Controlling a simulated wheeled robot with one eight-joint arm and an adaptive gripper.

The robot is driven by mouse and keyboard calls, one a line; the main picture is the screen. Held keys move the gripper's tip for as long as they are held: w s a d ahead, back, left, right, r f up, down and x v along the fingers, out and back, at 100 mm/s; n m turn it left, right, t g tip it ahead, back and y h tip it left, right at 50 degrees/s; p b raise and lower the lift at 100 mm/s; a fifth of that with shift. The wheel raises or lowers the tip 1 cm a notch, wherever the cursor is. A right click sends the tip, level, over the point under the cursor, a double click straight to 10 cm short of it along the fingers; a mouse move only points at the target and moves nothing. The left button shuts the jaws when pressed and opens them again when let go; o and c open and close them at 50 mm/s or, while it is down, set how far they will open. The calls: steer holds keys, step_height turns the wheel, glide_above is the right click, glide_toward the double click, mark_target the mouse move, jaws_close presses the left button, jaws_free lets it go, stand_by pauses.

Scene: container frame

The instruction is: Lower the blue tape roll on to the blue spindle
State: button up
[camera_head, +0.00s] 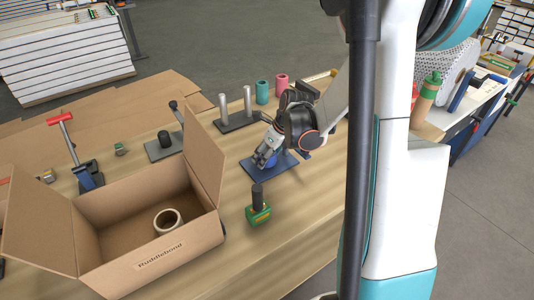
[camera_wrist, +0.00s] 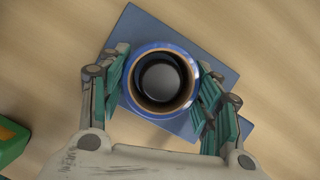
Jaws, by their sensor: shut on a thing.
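The blue tape roll (camera_wrist: 160,46), with a brown core, is held between the two green-padded fingers of my gripper (camera_wrist: 161,85). In the head view, my gripper (camera_head: 267,160) reaches down with the roll (camera_head: 272,161) over a blue base plate (camera_head: 268,178). In the wrist view, the dark round top of the spindle (camera_wrist: 162,80) shows inside the roll's hole, near its centre. The spindle's blue base (camera_wrist: 148,20) lies beneath the roll. I cannot tell whether the roll is above the spindle's top or around it. In the head view the spindle's post is hidden.
A green block with a dark post (camera_head: 259,212) stands in front. An open cardboard box (camera_head: 180,262) with a pale tape roll (camera_head: 168,221) inside is left. A plate with two metal posts (camera_head: 236,121) and teal and pink cups (camera_head: 262,92) stand behind. Bare wood lies between.

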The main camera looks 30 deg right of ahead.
steer(key=o, duration=1.1)
steer(key=shift+o, duration=0.2)
steer(key=v, duration=1.2)
